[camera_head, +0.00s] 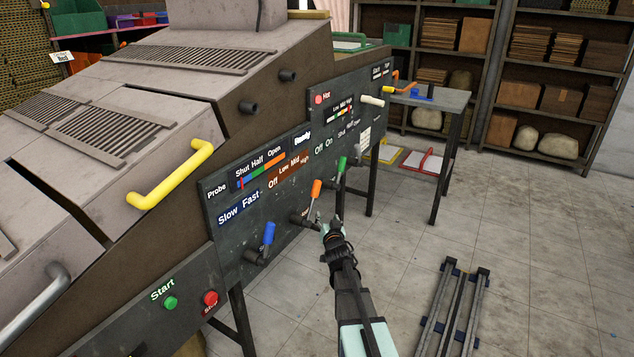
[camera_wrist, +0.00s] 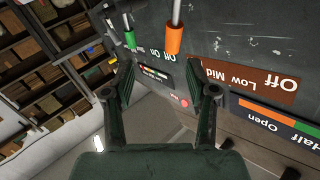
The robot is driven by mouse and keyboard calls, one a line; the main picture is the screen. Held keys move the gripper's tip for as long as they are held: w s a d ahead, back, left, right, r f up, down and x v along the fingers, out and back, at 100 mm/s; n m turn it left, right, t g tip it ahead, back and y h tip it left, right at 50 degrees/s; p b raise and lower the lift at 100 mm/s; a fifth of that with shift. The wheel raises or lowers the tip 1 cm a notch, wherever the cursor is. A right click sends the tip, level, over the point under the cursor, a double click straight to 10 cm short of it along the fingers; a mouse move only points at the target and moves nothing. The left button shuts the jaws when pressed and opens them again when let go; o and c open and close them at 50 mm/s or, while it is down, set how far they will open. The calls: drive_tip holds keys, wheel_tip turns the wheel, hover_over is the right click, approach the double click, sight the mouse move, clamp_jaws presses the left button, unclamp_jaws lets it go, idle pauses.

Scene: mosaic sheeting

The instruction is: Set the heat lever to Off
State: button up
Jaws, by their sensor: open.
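The heat lever has an orange handle (camera_head: 316,188) and leans up and to the right on the dark control panel. It is nearest the High end of the brown label (camera_head: 288,171) reading Off, Low, Mid, High. In the wrist view the orange handle (camera_wrist: 174,36) is at the top, and the label (camera_wrist: 262,84) appears upside down with Off far right. My gripper (camera_head: 332,226) is just right of and below the orange handle. In the wrist view my gripper (camera_wrist: 168,85) is open and empty, its fingers apart from the handle.
A blue lever (camera_head: 268,234) is left of the orange one, and a green lever (camera_head: 341,164) is to its right. Start (camera_head: 170,302) and red (camera_head: 210,298) buttons sit lower left. A grey table (camera_head: 432,98) stands behind. The floor in front is partly clear, with metal rails (camera_head: 453,307).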

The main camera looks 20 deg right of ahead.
sight(317, 190)
drive_tip(key=shift+t, duration=0.5)
drive_tip(key=x, duration=0.6)
drive_tip(key=r+p+x, duration=0.1)
drive_tip(key=x, duration=0.4)
drive_tip(key=a+r+x, duration=0.1)
drive_tip(key=x, duration=0.5)
drive_tip(key=shift+w, duration=0.45)
clamp_jaws()
